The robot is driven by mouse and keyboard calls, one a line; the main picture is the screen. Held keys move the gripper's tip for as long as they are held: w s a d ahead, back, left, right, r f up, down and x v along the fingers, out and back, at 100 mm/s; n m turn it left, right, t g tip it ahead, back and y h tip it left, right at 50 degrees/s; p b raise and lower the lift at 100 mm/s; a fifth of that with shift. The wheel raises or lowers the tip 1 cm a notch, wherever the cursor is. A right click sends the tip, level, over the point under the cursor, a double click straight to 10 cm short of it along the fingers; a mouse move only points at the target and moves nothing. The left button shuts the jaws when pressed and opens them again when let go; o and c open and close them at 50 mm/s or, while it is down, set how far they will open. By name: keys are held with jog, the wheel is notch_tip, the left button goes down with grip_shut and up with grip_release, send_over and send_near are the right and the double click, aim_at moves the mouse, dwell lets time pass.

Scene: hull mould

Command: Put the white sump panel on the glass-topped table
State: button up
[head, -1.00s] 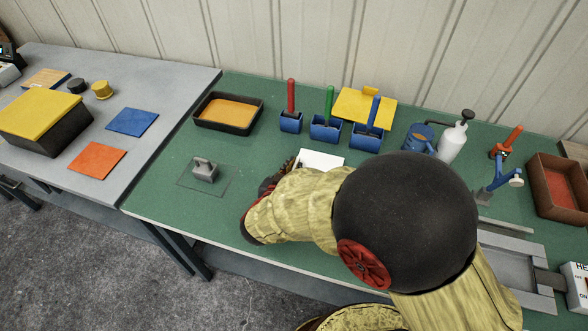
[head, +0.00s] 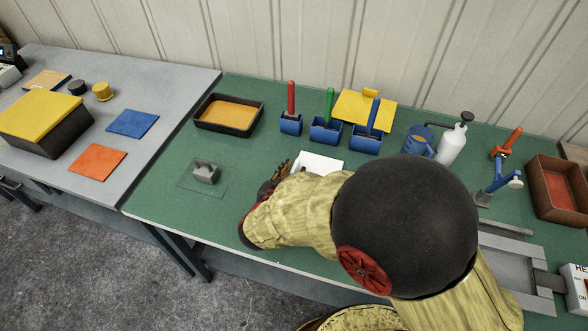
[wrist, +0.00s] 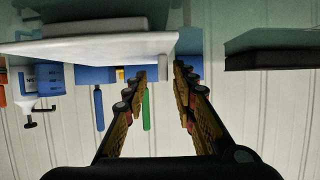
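The white panel (head: 318,162) shows in the head view at the middle of the green-topped table, partly hidden behind my arm. In the wrist view, which is upside down, a white slab (wrist: 95,48), apparently the same panel, is seen edge-on from the left to near my fingertips. My gripper (wrist: 160,72) is open with nothing between its fingers and points toward the wall. In the head view it is just left of the panel, low over the green table (head: 160,205). I cannot tell which table is glass-topped; a clear plate (head: 220,187) lies on the green one.
A grey block with a handle (head: 205,173) sits on the clear plate. A black tray with orange inside (head: 229,97), blue holders with coloured handles (head: 325,133) and a yellow plate (head: 350,105) stand behind. The grey table (head: 170,85) at left holds a yellow-lidded box (head: 40,110).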

jog(key=shift+p+v, duration=2.1)
jog(key=shift+v, duration=3.55)
jog(key=w+a+r+y, duration=0.4)
jog(key=w+r+y, duration=0.1)
jog(key=w+r, duration=0.15)
jog(key=s+d+r+n+g+y, duration=0.25)
jog(key=r+n+y, duration=0.2)
jog(key=r, duration=0.55)
jog(key=s+d+r+g+h, duration=0.1)
jog(key=s+d+g+h, duration=0.3)
jog(key=s+d, duration=1.4)
jog(key=shift+s+d+r, duration=0.35)
jog(key=shift+d, duration=0.55)
jog(key=shift+h, duration=0.25)
